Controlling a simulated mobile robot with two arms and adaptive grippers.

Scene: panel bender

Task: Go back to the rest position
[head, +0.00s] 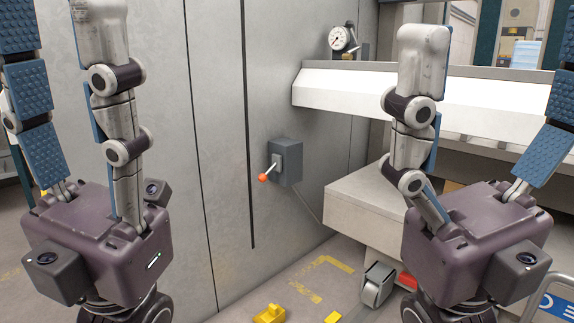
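Both my grippers stand large in the foreground with their fingers pointing up. My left gripper (58,25) is at the left side of the head view, its fingers spread wide with nothing between them. Its outer finger is cut by the left edge. My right gripper (495,50) is at the right side, also spread wide and empty. Its outer finger is cut by the right edge. Neither gripper visibly touches anything.
A grey machine wall (218,130) carries a switch box (286,162) with an orange-knobbed lever (264,177). A pale machine ledge (345,88) with a dial gauge (341,39) lies behind my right gripper. Yellow pieces (270,314) are on the floor; the floor centre is partly clear.

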